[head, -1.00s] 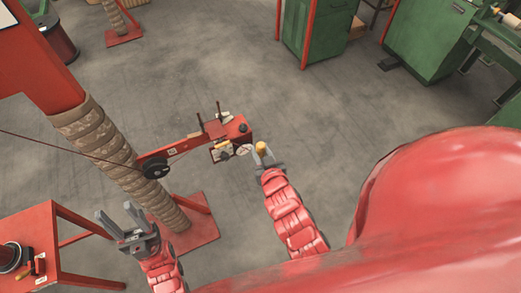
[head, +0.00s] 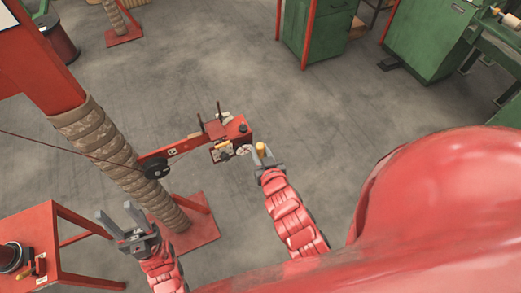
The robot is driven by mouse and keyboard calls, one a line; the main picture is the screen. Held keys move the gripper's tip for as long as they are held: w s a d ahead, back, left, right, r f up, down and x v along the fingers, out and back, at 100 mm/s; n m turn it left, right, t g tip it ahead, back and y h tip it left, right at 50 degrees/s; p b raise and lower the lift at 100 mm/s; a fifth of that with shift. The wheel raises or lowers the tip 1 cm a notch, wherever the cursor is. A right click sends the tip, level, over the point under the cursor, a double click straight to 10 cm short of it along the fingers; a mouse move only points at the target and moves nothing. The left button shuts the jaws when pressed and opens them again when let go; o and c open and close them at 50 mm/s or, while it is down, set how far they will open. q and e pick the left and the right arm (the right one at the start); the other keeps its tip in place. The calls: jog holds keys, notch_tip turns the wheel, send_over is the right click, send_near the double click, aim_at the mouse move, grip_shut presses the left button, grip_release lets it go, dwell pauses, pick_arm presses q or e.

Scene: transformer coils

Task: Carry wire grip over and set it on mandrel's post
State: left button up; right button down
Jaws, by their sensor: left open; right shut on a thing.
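My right gripper (head: 262,154) is shut on a small yellow piece, likely the wire grip (head: 261,149), which stands up between its fingers. Most of its lower part is hidden by the gripper. It is beside the outer end of a red arm bracket (head: 190,146), at its right. My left gripper (head: 125,218) is open and empty, at the lower left in front of the tall wrapped column, perhaps the mandrel (head: 108,150). I cannot tell for certain which part is its post; two thin dark uprights (head: 219,110) stand on the bracket.
A black pulley (head: 156,168) sits on the bracket, with a dark wire running to it from the left. A red table (head: 62,238) with a dark spool (head: 12,258) is at lower left. Green cabinets (head: 318,35) stand at the back.

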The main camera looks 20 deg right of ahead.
jog(key=shift+r+n+y+p, duration=0.35)
jog(key=shift+n+y+p, duration=0.5)
jog(key=shift+p, duration=2.6)
jog(key=shift+f+y+p, duration=0.2)
jog(key=shift+y+p, duration=0.05)
jog(key=shift+p, duration=0.3)
jog(key=shift+d+f, duration=0.1)
jog(key=shift+f, duration=0.1)
